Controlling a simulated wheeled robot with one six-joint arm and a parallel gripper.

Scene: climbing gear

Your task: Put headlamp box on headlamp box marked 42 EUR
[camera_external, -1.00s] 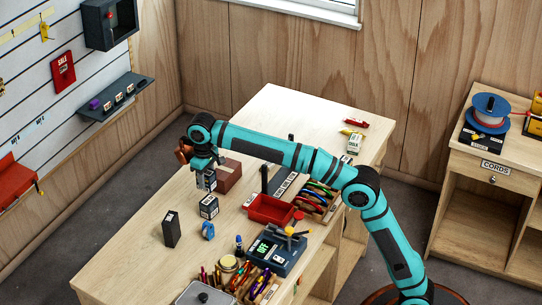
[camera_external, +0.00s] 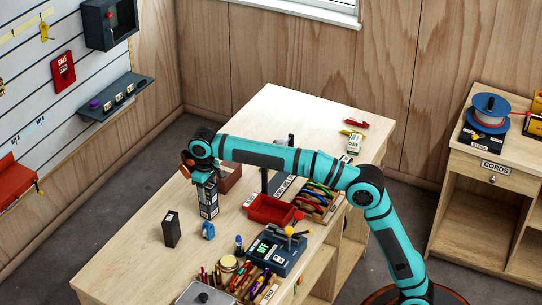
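Price marks on both boxes are too small to read. The gripper's fingers are partly hidden by its own wrist.
A brown open box (camera_external: 229,177) is behind my gripper. A red tray (camera_external: 270,209) lies to the right. The bench's far part is mostly clear.

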